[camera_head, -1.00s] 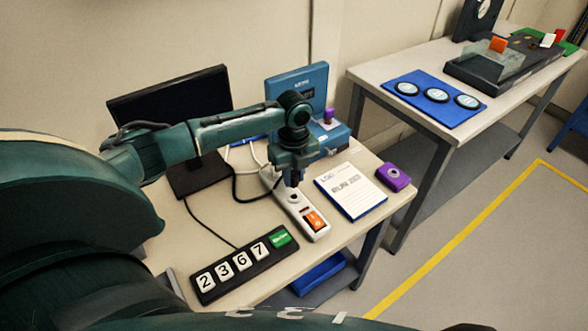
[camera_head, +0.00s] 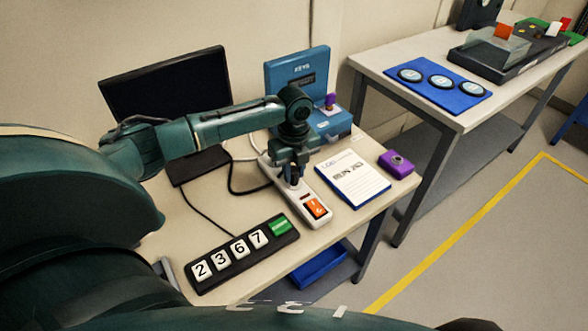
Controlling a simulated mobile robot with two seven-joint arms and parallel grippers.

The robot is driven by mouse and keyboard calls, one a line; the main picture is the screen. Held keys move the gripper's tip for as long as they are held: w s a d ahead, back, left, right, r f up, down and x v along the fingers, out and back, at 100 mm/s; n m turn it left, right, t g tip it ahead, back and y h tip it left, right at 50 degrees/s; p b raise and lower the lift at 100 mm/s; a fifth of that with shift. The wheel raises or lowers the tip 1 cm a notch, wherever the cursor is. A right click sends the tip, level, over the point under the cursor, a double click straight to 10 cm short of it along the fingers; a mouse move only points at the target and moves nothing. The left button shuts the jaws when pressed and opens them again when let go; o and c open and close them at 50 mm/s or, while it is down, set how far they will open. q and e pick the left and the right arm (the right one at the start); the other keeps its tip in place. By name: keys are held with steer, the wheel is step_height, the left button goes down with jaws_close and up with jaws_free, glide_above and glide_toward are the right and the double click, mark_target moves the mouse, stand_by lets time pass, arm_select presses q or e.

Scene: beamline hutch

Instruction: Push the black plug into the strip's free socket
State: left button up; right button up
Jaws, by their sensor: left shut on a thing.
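The white power strip (camera_head: 317,215) lies on the desk with an orange switch (camera_head: 316,208) at its near end. My left gripper (camera_head: 292,183) points down over the middle of the strip. It is shut on the black plug (camera_head: 293,184), which shows only as a small dark piece between the fingers. The gripper hides the sockets beneath it, so I cannot tell how deep the plug sits. A black cable (camera_head: 236,190) loops on the desk left of the strip. My right gripper is not in view.
A keypad (camera_head: 203,288) with number keys and a green key lies at the front left. A logbook (camera_head: 352,178) and a purple box (camera_head: 396,163) lie to the right. A monitor (camera_head: 170,85) and a blue key case (camera_head: 297,72) stand behind.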

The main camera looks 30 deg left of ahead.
arm_select(q)
steer(key=shift+f, duration=0.6)
stand_by(0.3)
steer(key=o, duration=1.1)
steer(key=shift+r, duration=0.1)
steer(key=shift+c, duration=0.2)
